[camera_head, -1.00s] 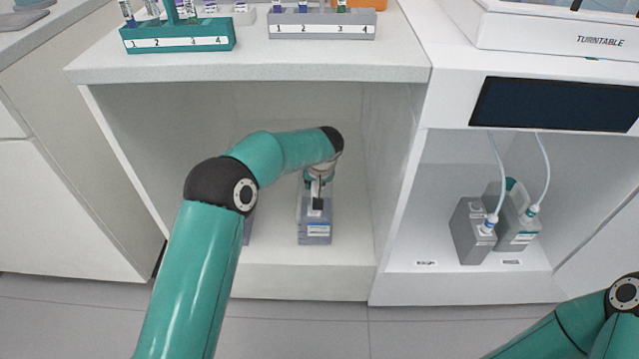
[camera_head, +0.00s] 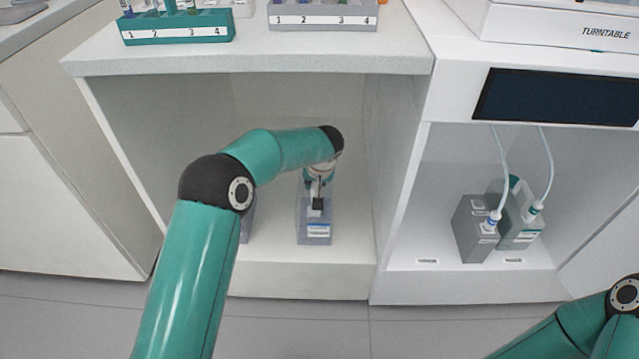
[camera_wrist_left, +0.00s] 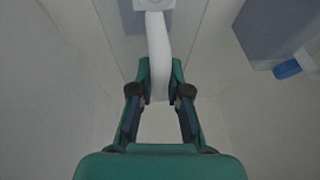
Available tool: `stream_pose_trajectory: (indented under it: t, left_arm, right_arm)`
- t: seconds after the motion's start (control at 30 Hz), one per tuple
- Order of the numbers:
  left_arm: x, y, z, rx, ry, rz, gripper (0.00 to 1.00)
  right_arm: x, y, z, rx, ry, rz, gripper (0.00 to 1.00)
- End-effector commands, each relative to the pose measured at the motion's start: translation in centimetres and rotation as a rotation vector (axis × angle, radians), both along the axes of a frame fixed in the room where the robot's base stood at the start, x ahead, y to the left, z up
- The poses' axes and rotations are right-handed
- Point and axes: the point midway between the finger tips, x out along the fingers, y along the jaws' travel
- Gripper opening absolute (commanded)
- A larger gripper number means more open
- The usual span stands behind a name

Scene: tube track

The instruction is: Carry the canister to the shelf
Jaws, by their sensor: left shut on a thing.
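A grey canister (camera_head: 314,228) with a white and blue label stands upright inside the open left shelf bay, near its front. My left gripper (camera_head: 317,201) reaches down from above, at the canister's top. In the left wrist view my gripper (camera_wrist_left: 160,80) is shut on a pale, curved handle (camera_wrist_left: 158,55), and part of the grey body (camera_wrist_left: 128,18) shows beyond it. I cannot tell whether the canister's base touches the shelf floor. The shelf bay floor (camera_head: 345,245) is white. My right arm shows only at the lower right; its gripper is out of view.
A second grey canister (camera_head: 247,222) is mostly hidden behind my left arm; a grey body with a blue cap (camera_wrist_left: 287,69) shows in the wrist view. Two canisters with tubes, one grey (camera_head: 472,228) and one green-trimmed (camera_head: 516,225), stand in the right bay.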

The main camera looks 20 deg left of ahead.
Motion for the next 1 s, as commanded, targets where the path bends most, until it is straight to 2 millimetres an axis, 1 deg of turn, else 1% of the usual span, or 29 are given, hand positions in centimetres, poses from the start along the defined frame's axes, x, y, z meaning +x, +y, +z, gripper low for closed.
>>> stream_pose_trajectory:
  t: [0.23,0.57,0.6,0.77,1.0]
  left_arm:
    - [0.04,0.02,-0.35,0.000,-0.002,0.001,0.00]
    - [0.01,0.04,-0.47,0.000,-0.001,0.001,0.00]
    - [0.01,0.04,-0.49,0.000,0.000,0.001,0.17]
    - [-0.01,0.05,-0.50,0.000,0.000,0.001,0.44]
    - [-0.06,0.05,-0.58,0.000,0.002,0.001,0.45]
  right_arm:
    - [0.00,0.00,-0.59,0.000,0.000,0.000,0.40]
    - [0.00,0.00,-0.66,0.000,0.000,0.000,0.40]
    - [0.00,0.00,-0.66,0.000,0.000,0.000,0.40]
    - [0.00,0.00,-0.66,0.000,0.000,0.000,0.40]
    - [0.01,0.00,-0.66,0.000,0.000,0.000,0.40]
